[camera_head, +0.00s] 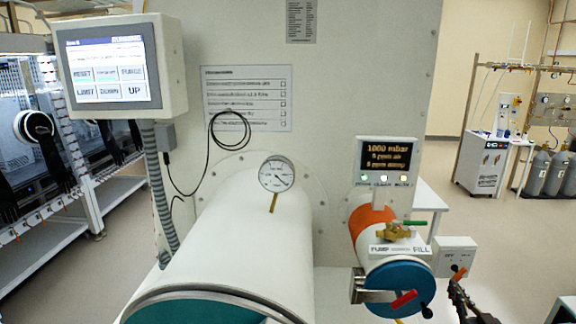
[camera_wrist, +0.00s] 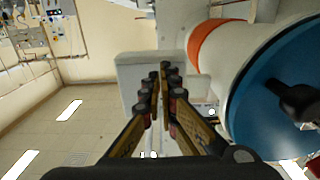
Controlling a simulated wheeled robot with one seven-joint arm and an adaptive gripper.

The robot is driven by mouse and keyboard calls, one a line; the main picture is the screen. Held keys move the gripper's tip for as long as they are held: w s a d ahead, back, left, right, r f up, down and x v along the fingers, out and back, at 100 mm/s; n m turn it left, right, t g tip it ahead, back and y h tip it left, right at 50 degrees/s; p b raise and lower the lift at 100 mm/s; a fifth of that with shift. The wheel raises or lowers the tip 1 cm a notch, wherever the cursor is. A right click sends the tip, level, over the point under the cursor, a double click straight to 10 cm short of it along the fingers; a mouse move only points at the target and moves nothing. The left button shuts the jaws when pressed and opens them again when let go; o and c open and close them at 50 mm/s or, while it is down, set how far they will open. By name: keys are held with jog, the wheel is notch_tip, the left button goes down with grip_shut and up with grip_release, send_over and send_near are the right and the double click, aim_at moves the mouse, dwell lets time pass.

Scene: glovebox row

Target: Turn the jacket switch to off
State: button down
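A small pale switch box (camera_head: 455,249) stands right of the small blue-doored chamber, with unreadable lettering on its face. An orange-red lever (camera_head: 459,271) shows at its lower front; I take this to be the jacket switch. My gripper (camera_head: 455,281) is just below and in front of the lever. In the wrist view, the gripper (camera_wrist: 166,78) has its fingertips drawn together in front of the pale box (camera_wrist: 132,72). The fingers hide the lever there. I cannot tell whether they touch it or which setting it has.
The blue round door (camera_head: 398,287) with a red handle (camera_head: 404,299) is close to my gripper's left. Above it are a green-handled valve (camera_head: 414,223) and a lit display (camera_head: 388,158). Gas cylinders (camera_head: 553,172) stand far right. Open floor lies right of the box.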

jog(key=shift+d+r+b, duration=0.1)
jog(key=shift+d+b, duration=0.25)
jog(key=shift+d, duration=0.05)
jog(key=shift+d+b, duration=0.4)
jog(key=shift+d, duration=0.05)
dwell(0.3)
jog(key=s+f, duration=0.1)
jog(key=s, duration=0.5)
jog(key=shift+a, duration=0.2)
dwell(0.7)
